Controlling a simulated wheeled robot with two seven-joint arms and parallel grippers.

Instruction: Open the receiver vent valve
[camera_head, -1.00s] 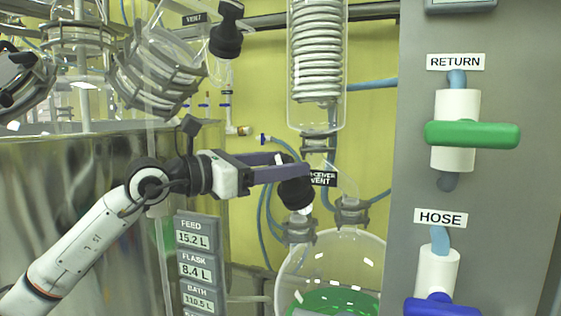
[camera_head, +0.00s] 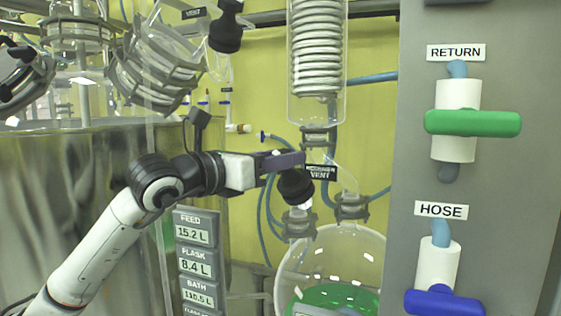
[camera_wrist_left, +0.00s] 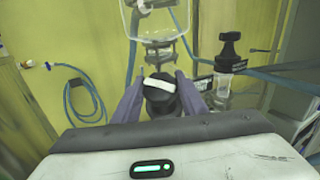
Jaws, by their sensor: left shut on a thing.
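The receiver vent valve has a black knob (camera_head: 296,187) above the receiver flask, beside a black label (camera_head: 321,172) ending in "VENT". My left gripper (camera_head: 292,163) reaches it from the left, fingers seen nearly edge-on. In the left wrist view the black knob (camera_wrist_left: 159,97), with a white stripe across its top, sits between the two purple-grey fingers of my left gripper (camera_wrist_left: 160,92), which is shut on it. The lower valve stem is hidden there. My right gripper is not in view.
The round receiver flask (camera_head: 335,255) with green liquid is below the knob, and a glass coil condenser (camera_head: 317,60) hangs above. A grey panel with a green RETURN handle (camera_head: 472,122) and blue HOSE handle (camera_head: 445,302) stands right. Another black knob (camera_wrist_left: 230,45) shows in the wrist view.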

